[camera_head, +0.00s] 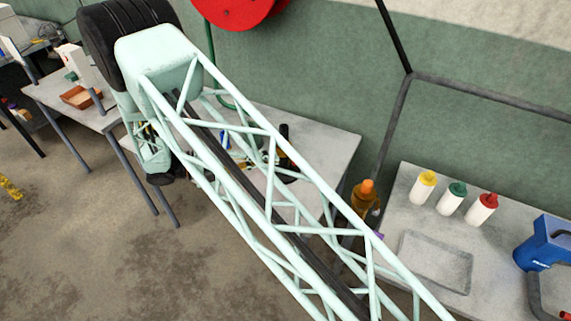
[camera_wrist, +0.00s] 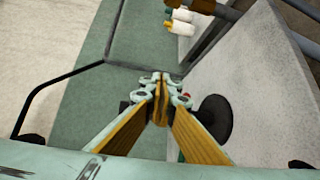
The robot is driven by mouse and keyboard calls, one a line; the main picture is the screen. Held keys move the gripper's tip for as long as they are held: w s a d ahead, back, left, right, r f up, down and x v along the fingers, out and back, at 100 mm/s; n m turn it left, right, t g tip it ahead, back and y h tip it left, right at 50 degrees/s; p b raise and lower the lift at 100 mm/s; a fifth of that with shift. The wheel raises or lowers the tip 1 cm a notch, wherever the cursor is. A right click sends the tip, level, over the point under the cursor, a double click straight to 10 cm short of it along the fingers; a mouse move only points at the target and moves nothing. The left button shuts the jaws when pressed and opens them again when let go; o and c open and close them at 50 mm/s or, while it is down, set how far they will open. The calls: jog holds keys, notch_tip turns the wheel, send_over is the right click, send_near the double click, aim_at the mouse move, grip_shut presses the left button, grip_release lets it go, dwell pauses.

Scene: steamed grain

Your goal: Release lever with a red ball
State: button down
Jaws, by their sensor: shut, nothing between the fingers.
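My gripper (camera_wrist: 160,85) is shut in the wrist view, with its yellowish finger pads meeting at the tips and nothing between them. A small red spot (camera_wrist: 186,95) shows just right of the fingertips; I cannot tell whether it is the lever's red ball. A dark round object (camera_wrist: 215,118) lies to its right, partly hidden by a finger. No lever with a red ball can be made out clearly in the head view, where my lattice arm covers much of the middle and hides the gripper end.
A large red disc (camera_head: 238,10) is at the wall. Condiment bottles (camera_head: 451,198) and a shallow tray (camera_head: 436,262) are on the right table, with a blue device (camera_head: 545,243) at its edge. An orange-capped bottle (camera_head: 363,198) stands left of them. Open floor (camera_head: 90,240) lies at left.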

jog(key=a+f+t, duration=0.1)
jog(key=a+f, duration=0.1)
jog(key=f, duration=0.1)
jog(key=a+f+n+t+p, duration=0.1)
jog(key=a+f, duration=0.2)
jog(key=a+f+t, duration=0.2)
jog(key=f, duration=0.1)
jog(key=shift+s+a+n+p, duration=0.2)
jog(key=shift+s+n+p, duration=0.1)
jog(key=shift+s+n, duration=0.1)
jog(key=shift+w+d, duration=0.1)
jog(key=shift+d, duration=0.05)
jog(key=shift+r+x, duration=0.15)
jog(key=shift+x, duration=3.3)
jog(key=shift+r+x, duration=0.15)
jog(key=shift+x, duration=3.25)
